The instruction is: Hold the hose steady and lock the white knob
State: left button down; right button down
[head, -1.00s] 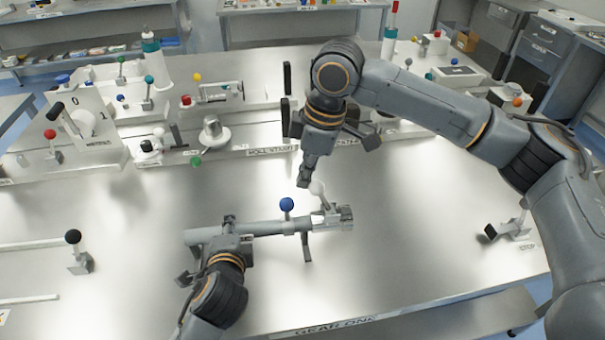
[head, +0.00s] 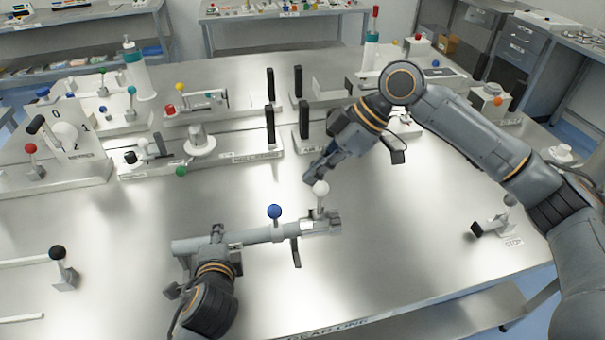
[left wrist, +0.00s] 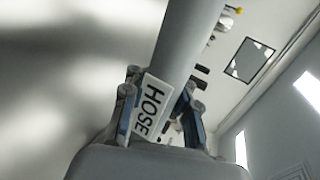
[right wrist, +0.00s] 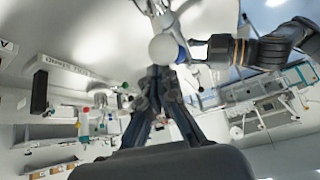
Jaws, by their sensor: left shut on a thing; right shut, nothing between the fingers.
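The grey hose (head: 255,236) lies across the front middle of the table. A blue knob (head: 274,212) stands up along it, and the white knob (head: 321,188) stands at its right end fitting. My left gripper (head: 217,240) is shut around the hose near its left end. In the left wrist view, the hose (left wrist: 190,40) and its HOSE label (left wrist: 152,105) show between the fingers. My right gripper (head: 311,178) is shut and empty, its tip close beside the white knob. The white knob (right wrist: 163,48) shows just beyond the fingertips in the right wrist view; whether they touch is unclear.
Panels with a white cone (head: 200,140), black posts (head: 270,125) and coloured knobs line the back. A black-knobbed lever (head: 62,265) stands at left, and a small lever labelled STOP (head: 492,225) at right. The table between is bare.

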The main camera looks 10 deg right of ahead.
pick_arm(q)
jog(key=shift+a+f, duration=0.15)
pick_arm(e)
jog(key=shift+s+d+f+y, duration=0.15)
jog(key=shift+d+f+y, duration=0.25)
jog(key=shift+d+y, duration=1.4)
jog(key=shift+d, duration=0.1)
jog(key=shift+d+f, duration=0.1)
jog(key=d+r, duration=0.4)
jog(key=r, duration=0.5)
